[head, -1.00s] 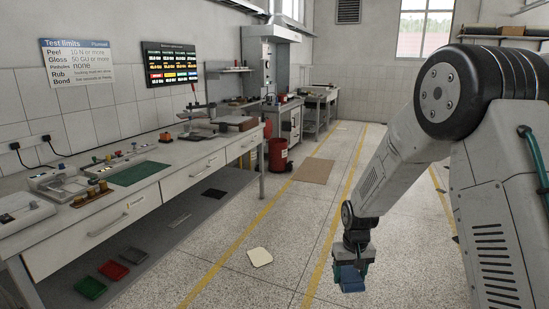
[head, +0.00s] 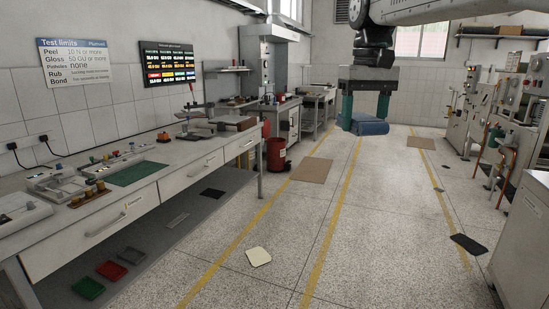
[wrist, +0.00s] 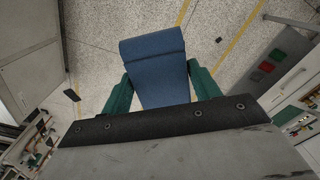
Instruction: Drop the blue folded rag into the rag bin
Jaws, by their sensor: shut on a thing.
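The blue folded rag (head: 369,125) is held between the green fingers of my gripper (head: 365,112), raised in the air at the upper right of centre in the head view. In the wrist view the rag (wrist: 156,68) fills the space between the two green fingers (wrist: 160,90), with floor seen beyond it. A red bin (head: 276,155), which looks like the rag bin, stands on the floor at the end of the long bench, left of my gripper and apart from it. Its inside is mostly hidden.
The long bench (head: 147,200) with drawers runs along the left. A brown mat (head: 312,170) and a pale square (head: 258,257) lie on the floor. Machines with pipes (head: 490,125) and a grey cabinet (head: 522,235) stand at the right. The aisle between is mostly clear.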

